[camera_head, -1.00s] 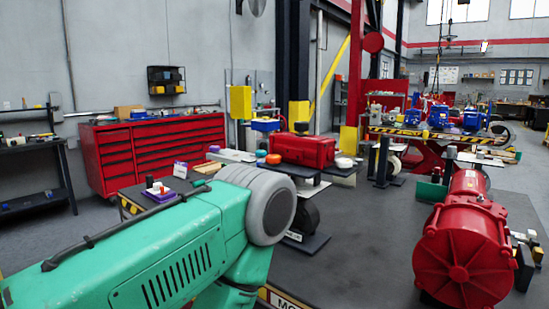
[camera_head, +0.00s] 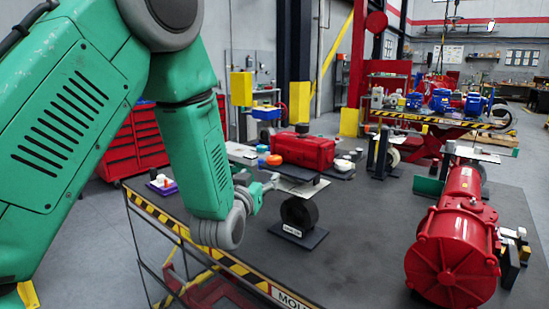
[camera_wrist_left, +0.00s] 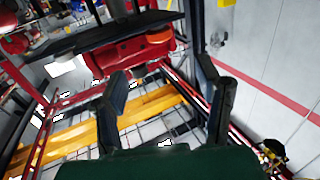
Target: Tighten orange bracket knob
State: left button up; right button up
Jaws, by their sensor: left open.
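The orange knob (camera_head: 274,160) is a small round disc at the left end of a red actuator body (camera_head: 308,151) on the bench. In the left wrist view the orange disc (camera_wrist_left: 160,37) shows at the right end of the red body (camera_wrist_left: 122,52), beyond my fingers. My left gripper (camera_head: 268,188) is open, in front of and just below the knob in the head view, apart from it. In the left wrist view its two dark fingers (camera_wrist_left: 165,92) stand wide apart with nothing between them. My right gripper is not in view.
A large red cylindrical actuator (camera_head: 455,250) stands at the right. A black round part on a base (camera_head: 299,217) sits below the red body. A purple tray (camera_head: 162,185) lies at the left. The dark tabletop between them is largely clear.

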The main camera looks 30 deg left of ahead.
aim_at(272, 163)
pick_arm(q)
jog(key=p+x, duration=0.2)
jog(key=x, duration=1.1)
jog(key=shift+w+f, duration=0.15)
jog(key=shift+f, duration=0.05)
jog(key=c, duration=1.2)
